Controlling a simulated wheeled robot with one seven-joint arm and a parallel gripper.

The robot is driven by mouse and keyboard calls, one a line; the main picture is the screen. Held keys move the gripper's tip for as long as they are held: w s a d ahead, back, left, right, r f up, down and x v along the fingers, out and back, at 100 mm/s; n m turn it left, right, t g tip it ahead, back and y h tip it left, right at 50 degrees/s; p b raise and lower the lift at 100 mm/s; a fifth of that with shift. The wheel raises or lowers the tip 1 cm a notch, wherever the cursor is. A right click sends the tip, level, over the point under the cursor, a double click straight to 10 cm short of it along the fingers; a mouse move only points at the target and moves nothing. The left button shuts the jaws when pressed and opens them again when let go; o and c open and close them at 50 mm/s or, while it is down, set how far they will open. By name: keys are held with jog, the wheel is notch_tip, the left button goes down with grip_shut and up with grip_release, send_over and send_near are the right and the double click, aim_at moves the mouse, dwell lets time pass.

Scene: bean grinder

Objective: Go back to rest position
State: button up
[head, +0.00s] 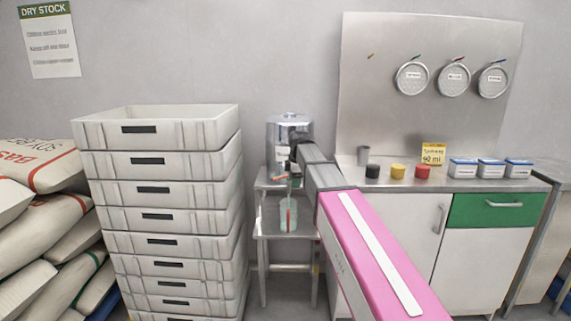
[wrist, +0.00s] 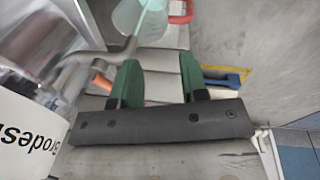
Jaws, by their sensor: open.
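The metal grinder (head: 288,130) stands on a small metal stand in the head view, partly hidden by my arm. In the wrist view, my gripper (wrist: 159,68) has its two green fingers apart, with nothing held between them. A clear cup (head: 288,215) with a red part stands on the lower shelf below the grinder. A clear vessel (wrist: 138,16) shows at the top of the wrist view, beyond the fingertips. An orange tip (wrist: 101,82) lies left of the fingers. In the head view my gripper is mostly hidden behind my arm.
A tall stack of grey crates (head: 160,190) stands close left of the stand (head: 290,232). A counter (head: 400,180) with coloured containers, boxes and a yellow card is at right. Sacks (head: 40,210) lie at far left. A white label (wrist: 28,140) is near my gripper.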

jog(key=s+d+f+m, duration=0.5)
jog(key=s+f+m, duration=0.1)
jog(key=s+f, duration=0.2)
jog(key=s+d+f+m+g, duration=0.1)
jog(key=s+d+f+m, duration=0.4)
jog(key=s+f+m, duration=0.2)
jog(key=s+d+f+m, duration=0.5)
jog(key=s+f, duration=0.5)
jog(key=f, duration=0.4)
jog(key=shift+s+d+m+g+h, duration=0.2)
jog(key=shift+s+m+g+h, duration=0.15)
jog(key=shift+m, duration=0.45)
